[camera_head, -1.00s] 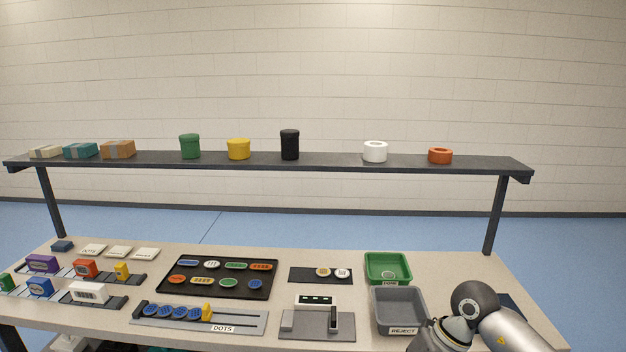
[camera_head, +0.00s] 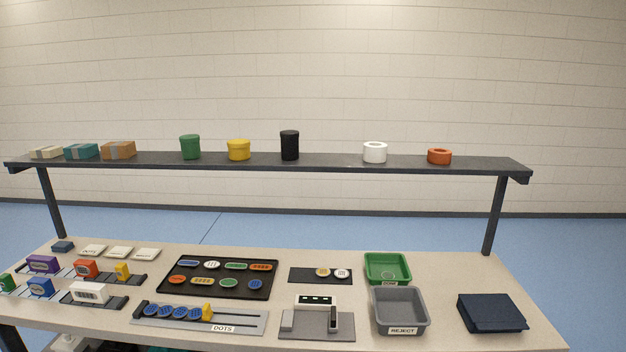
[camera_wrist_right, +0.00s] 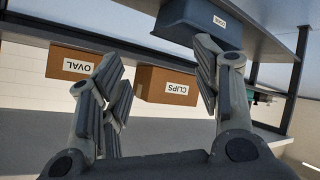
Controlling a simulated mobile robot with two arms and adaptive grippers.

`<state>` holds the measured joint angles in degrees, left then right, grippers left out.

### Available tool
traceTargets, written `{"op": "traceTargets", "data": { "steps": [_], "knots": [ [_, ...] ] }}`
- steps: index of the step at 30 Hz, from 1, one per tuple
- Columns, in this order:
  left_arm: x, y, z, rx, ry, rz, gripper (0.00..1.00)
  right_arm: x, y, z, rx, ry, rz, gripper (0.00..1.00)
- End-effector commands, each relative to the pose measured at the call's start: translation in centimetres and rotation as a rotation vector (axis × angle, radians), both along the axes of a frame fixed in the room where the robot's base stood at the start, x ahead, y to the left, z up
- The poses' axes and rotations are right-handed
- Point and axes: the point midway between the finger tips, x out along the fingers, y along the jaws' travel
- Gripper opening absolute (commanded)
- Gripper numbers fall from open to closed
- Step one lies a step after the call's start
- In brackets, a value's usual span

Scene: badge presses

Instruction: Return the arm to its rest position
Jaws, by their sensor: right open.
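My right gripper (camera_wrist_right: 162,95) shows in the right wrist view with its two fingers spread apart and nothing between them. Behind the fingers are a brown box labelled CLIPS (camera_wrist_right: 168,87), a brown box labelled OVAL (camera_wrist_right: 72,68) and a blue-grey bin (camera_wrist_right: 200,22) with a label. The gripper appears apart from all of them. Neither arm shows in the head view, and my left gripper is not in either view.
The head view shows a table (camera_head: 450,275) with a green tray (camera_head: 388,281), a grey REJECT tray (camera_head: 402,329), a dark folded cloth-like item (camera_head: 492,313), a grey press-like fixture (camera_head: 317,322) and a black badge tray (camera_head: 218,292). A shelf (camera_head: 330,162) with jars and tape rolls spans behind.

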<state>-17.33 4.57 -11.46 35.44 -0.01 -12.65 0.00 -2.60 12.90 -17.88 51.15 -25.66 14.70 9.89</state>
Motion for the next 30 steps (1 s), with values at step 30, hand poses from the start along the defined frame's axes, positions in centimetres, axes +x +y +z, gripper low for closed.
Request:
{"op": "traceTargets", "data": {
  "steps": [30],
  "knots": [
    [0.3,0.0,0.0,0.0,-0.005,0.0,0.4,-35.8,-2.6,-16.7,-0.033,0.891,-0.485,0.58]
  ]
}}
